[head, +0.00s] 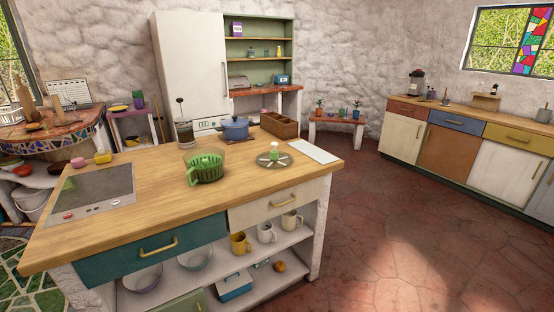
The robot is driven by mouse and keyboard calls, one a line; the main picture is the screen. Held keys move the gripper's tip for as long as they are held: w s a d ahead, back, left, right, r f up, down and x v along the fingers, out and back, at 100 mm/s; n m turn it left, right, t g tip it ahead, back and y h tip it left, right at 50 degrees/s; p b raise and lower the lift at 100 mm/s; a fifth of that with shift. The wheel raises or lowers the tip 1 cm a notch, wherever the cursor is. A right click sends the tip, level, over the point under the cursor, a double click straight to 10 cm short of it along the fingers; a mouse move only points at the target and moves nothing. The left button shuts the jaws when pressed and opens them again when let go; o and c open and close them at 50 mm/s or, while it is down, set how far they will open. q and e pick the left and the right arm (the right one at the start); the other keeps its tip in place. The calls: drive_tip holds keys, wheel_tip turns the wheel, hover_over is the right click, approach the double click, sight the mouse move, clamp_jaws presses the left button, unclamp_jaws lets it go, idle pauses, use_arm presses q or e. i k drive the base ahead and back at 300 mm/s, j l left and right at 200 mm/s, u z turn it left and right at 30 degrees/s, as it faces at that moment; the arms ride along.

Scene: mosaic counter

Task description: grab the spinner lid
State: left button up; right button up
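The spinner lid (264,160) looks like a flat, round grey-green disc with a pale green and white knob on top. It lies on the wooden top of the island, near the right end. The salad spinner bowl (205,169), clear with a green basket and handle, stands to its left, apart from it and without a lid on it. Neither of my grippers shows in the head view.
A blue pot (234,130) and a wooden crate (279,125) stand behind the lid. A white board (315,151) lies just right of it. A cooktop (92,190) is at the left. The wooden top (190,210) in front is clear.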

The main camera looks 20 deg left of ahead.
sight(271, 159)
drive_tip(key=i+l, duration=0.1)
drive_tip(key=i, duration=0.4)
drive_tip(key=i+l, duration=0.1)
drive_tip(key=i, duration=0.35)
